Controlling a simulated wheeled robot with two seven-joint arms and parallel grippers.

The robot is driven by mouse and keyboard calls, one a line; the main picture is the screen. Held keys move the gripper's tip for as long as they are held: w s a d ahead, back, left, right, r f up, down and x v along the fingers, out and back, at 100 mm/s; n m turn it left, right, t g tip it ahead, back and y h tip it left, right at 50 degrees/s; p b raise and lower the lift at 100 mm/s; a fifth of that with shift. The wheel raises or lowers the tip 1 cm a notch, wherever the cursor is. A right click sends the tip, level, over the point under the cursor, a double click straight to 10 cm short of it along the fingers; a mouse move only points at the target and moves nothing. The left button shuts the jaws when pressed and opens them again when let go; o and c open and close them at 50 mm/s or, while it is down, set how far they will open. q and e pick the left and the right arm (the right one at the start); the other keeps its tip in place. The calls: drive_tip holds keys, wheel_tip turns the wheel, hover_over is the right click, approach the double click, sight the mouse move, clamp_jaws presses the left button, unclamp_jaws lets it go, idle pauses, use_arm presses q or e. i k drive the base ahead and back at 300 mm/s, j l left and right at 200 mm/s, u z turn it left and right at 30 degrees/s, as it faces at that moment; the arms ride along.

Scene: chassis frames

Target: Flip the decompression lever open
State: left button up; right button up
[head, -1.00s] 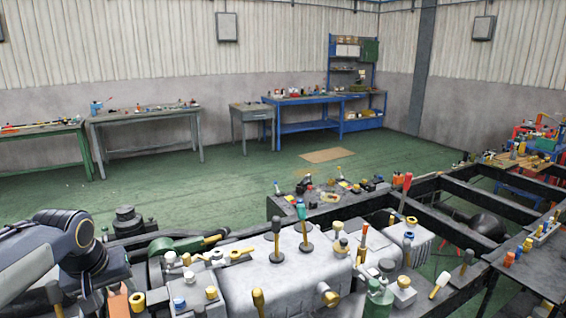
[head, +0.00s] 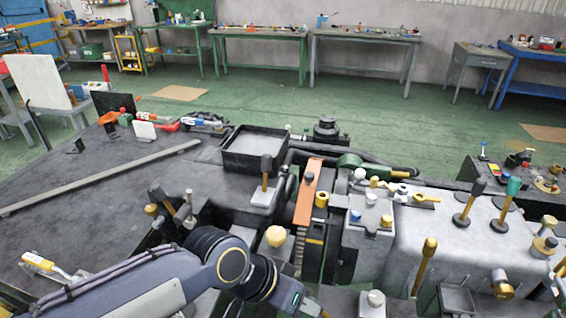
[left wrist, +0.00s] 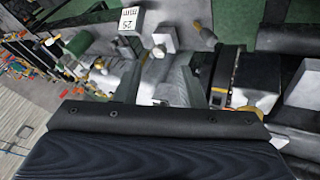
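Several levers and knobs stand on the chassis; I cannot tell which is the decompression lever. They include a yellow-handled lever (head: 428,262), a dark upright lever (head: 267,170), a teal-topped lever (head: 510,195) and an orange bar (head: 308,190) on the frame. My left arm reaches in from the lower left, its wrist over the near chassis; its fingertips are mostly hidden at the bottom edge of the head view. In the left wrist view, my left gripper (left wrist: 160,88) shows two fingers apart, with grey machine surface beyond and nothing clearly between them. My right gripper is out of view.
A grey engine housing (head: 440,225) stands right of my wrist. A black tray (head: 255,150) lies behind it. A dark table (head: 110,205) with a long bar spreads left. In the left wrist view a white block (left wrist: 130,19) is marked "25 mm". Green floor lies open behind.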

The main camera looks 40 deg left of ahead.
sight(266, 164)
drive_tip(key=u, duration=1.55)
drive_tip(key=j+u, duration=0.15)
drive_tip(key=u, duration=0.2)
drive_tip(key=i+j+u, duration=0.1)
drive_tip(key=u, duration=0.3)
drive_tip(key=i+j+u, duration=0.1)
drive_tip(key=u, duration=0.25)
drive_tip(key=j, duration=0.1)
